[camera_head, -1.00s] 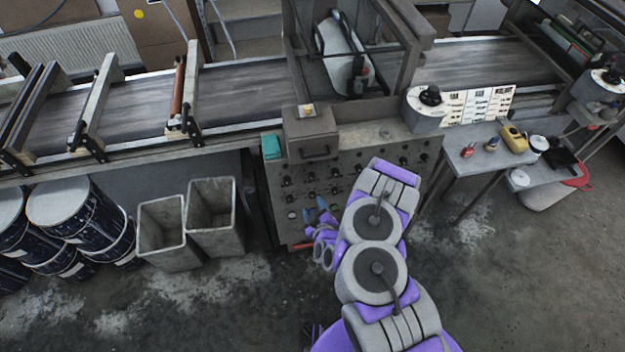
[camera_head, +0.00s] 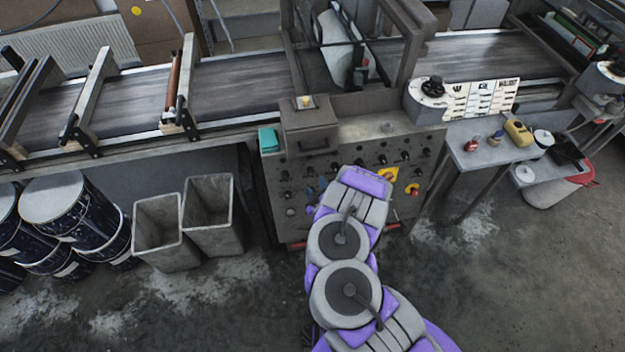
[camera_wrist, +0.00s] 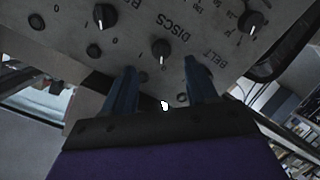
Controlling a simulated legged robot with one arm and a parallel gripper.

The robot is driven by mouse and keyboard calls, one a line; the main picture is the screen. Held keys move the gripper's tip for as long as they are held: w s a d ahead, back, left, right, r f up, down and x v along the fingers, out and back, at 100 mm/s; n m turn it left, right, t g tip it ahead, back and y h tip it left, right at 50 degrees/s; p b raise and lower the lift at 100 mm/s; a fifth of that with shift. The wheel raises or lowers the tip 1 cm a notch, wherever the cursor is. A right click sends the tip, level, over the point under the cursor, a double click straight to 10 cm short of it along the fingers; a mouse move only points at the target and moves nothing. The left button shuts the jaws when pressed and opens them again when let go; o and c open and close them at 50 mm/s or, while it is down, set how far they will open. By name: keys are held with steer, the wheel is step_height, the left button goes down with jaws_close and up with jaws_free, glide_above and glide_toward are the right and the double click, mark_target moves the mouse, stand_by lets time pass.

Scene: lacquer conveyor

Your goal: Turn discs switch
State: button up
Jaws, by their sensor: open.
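The control panel (camera_head: 347,155) under the conveyor carries rows of black knobs. In the wrist view, the DISCS label (camera_wrist: 173,32) is printed on the grey panel face (camera_wrist: 210,32). A black knob with a pale pointer (camera_wrist: 160,48) sits right beside that label, with 0 and 1 marks around it. My gripper (camera_wrist: 162,72) is open, with its two blue fingers to either side of and just below this knob in the picture. Contact cannot be told. In the head view my arm hides part of the panel and most of my gripper.
More knobs sit nearby: one on the upper left (camera_wrist: 105,15) and one at the upper right (camera_wrist: 250,20). A BELT label (camera_wrist: 208,56) is close to the right finger. Grey bins (camera_head: 208,215) and dark drums (camera_head: 75,210) stand left; a side table (camera_head: 485,155) stands right.

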mark_target(312, 175)
steer(key=b+x, duration=0.2)
steer(key=x, duration=0.4)
steer(key=shift+a+f, duration=0.1)
steer(key=shift+a, duration=0.05)
steer(key=shift+w+b, duration=0.35)
steer(key=shift+w, duration=0.1)
steer(key=shift+a, duration=0.1)
steer(key=c, duration=1)
steer(key=shift+c, duration=0.2)
